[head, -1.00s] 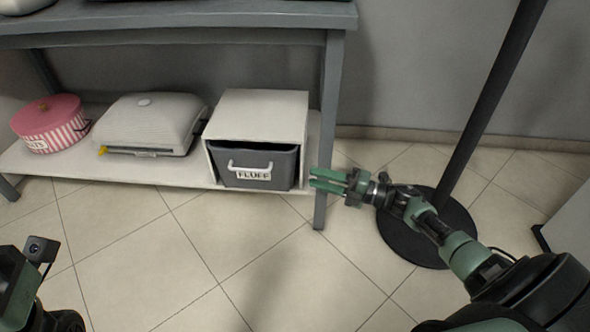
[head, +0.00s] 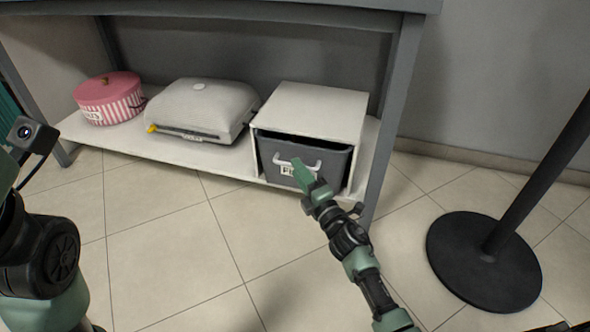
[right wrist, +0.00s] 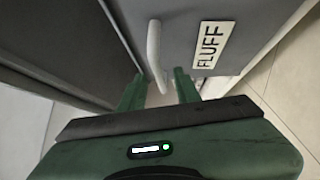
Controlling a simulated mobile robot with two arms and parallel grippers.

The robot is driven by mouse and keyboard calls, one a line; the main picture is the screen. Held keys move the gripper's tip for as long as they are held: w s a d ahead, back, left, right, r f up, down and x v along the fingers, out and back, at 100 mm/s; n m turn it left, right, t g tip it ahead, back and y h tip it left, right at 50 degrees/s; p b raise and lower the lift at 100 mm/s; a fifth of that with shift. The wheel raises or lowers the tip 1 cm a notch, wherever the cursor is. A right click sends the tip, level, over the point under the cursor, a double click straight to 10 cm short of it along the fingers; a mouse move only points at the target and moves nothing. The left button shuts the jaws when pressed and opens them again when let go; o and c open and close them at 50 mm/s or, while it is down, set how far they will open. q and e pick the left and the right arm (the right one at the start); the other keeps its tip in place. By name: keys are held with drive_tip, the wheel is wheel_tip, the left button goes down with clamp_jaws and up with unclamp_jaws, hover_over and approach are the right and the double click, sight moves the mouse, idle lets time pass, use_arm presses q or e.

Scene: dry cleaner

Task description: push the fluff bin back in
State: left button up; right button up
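The fluff bin (head: 335,162) is a dark grey drawer with a white handle (head: 284,160) and a "FLUFF" label. It sits in a white open-fronted box (head: 318,104) on the low shelf, its front seeming slightly proud of the box, with a dark gap above it. My right gripper (head: 312,180) is at the bin's front and partly covers the label. In the right wrist view the gripper's fingers (right wrist: 160,90) are apart, with the lower end of the handle (right wrist: 154,48) between or just beyond them; contact is unclear. The label (right wrist: 212,45) shows right of it. My left gripper is out of sight.
The white shelf (head: 115,150) also holds a pink striped round box (head: 112,100) and a light grey appliance (head: 200,108). A grey table leg (head: 385,150) stands right of the bin. A black pole base (head: 480,262) is on the floor at right. The floor in front is clear.

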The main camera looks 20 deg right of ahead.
drive_tip(key=shift+x, duration=1.3)
clamp_jaws()
idle(0.5)
